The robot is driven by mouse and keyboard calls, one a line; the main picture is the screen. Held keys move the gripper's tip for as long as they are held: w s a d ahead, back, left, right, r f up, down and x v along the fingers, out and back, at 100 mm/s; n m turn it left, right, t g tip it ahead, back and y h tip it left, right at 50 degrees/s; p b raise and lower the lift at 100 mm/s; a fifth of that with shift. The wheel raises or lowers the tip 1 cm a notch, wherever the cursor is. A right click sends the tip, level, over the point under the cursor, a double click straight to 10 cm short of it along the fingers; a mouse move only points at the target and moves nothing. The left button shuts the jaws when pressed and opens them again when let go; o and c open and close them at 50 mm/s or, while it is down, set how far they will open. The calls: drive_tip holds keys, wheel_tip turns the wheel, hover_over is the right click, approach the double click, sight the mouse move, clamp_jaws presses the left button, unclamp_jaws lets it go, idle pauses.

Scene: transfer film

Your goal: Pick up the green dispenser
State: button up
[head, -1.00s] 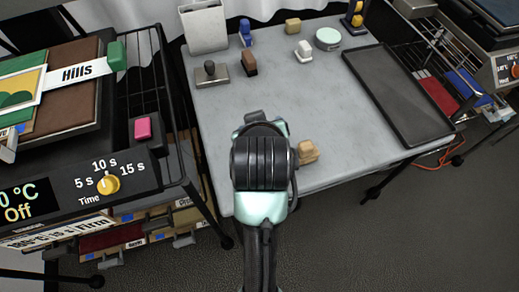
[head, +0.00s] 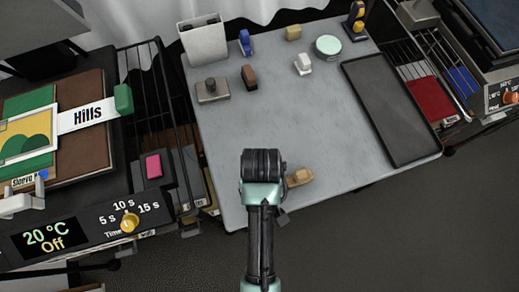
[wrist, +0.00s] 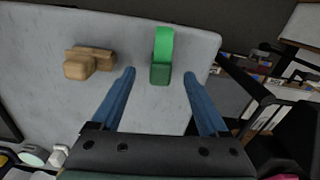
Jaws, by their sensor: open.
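The green dispenser (wrist: 161,58) lies on the grey table near a corner, in the wrist view. It has a bright green strip and a darker green block at its near end. My gripper (wrist: 159,74) is open, with its two blue fingers apart and pointing toward the dispenser. The dark block appears between the fingertips in the picture, with no contact visible. In the head view my arm (head: 262,195) covers that part of the table and hides the dispenser and the fingers.
A tan dispenser (wrist: 88,62) lies left of the green one; it also shows in the head view (head: 300,177). A dark tray (head: 390,110) lies at the table's right. Small blocks and a white bin (head: 204,42) stand at the back. A press with a dial (head: 129,222) is at left.

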wheel_tip(320, 180, down, 2)
drive_tip(key=shift+w+f, duration=0.1)
drive_tip(key=shift+f, duration=0.15)
drive_tip(key=shift+a+f, duration=0.15)
drive_tip(key=shift+f, duration=2.65)
clamp_jaws()
